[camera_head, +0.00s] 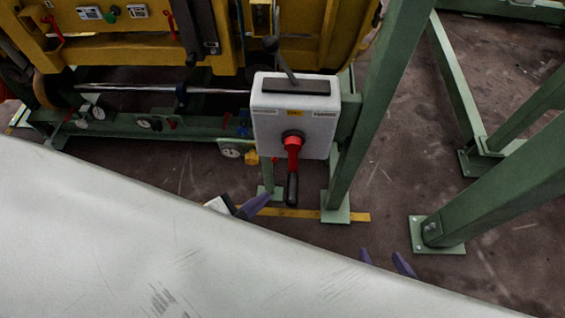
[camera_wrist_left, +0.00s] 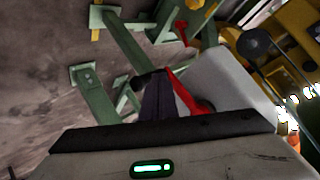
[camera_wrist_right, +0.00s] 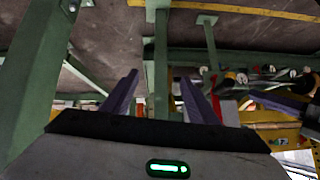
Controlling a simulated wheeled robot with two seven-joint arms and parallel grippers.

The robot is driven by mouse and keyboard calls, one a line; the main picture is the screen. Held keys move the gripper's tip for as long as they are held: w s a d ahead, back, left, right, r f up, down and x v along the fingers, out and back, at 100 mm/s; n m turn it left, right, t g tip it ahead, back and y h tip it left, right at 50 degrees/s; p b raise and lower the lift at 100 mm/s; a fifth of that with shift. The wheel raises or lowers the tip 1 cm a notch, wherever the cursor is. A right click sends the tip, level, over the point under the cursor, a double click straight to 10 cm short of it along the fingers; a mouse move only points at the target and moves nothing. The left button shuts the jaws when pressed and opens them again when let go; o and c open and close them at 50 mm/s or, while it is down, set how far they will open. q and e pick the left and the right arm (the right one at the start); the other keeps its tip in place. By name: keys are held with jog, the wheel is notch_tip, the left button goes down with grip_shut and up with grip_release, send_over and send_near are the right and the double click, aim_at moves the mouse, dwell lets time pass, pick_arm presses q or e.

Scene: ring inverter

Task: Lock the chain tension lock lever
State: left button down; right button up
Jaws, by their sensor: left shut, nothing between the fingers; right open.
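A pale grey box (camera_head: 310,112) is mounted on the green frame in the head view. On its front is a red lever (camera_head: 292,150) with a black grip (camera_head: 292,190) hanging straight down. A second, black-knobbed lever (camera_head: 270,45) tilts out of the slot on its top. My left gripper (camera_head: 254,206) is shut and empty, below and left of the black grip. In the left wrist view the red lever (camera_wrist_left: 185,92) and its grip lie close to the fingertips; contact cannot be told. My right gripper (camera_head: 385,258) is open and empty, low and right of the box.
A large pale surface (camera_head: 120,230) fills the lower left and hides most of my arms. A green post (camera_head: 370,100) stands right behind the box. A yellow machine (camera_head: 110,45) stands at upper left. Green legs (camera_head: 490,175) stand at right, with bare floor (camera_head: 385,195) between.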

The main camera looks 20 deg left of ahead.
pick_arm(q)
jog(key=w+a+f+m+t+b, duration=0.35)
jog(key=w+f+m+b, duration=0.45)
jog(key=m, duration=0.4)
jog(key=w+d+f+m+t+b, duration=0.1)
jog(key=w+d+m+b, duration=0.1)
jog(key=w+b, duration=0.3)
jog(key=shift+a+x, duration=0.3)
jog(key=shift+x, duration=1.95)
pick_arm(e)
jog(key=a+f+n+g+y, duration=0.1)
jog(key=a+f, duration=0.3)
jog(key=f, duration=0.5)
jog(key=shift+w+f, duration=0.15)
jog(key=shift+w, duration=0.3)
pick_arm(q)
jog(key=shift+w, duration=0.1)
pick_arm(e)
jog(key=shift+f, duration=0.1)
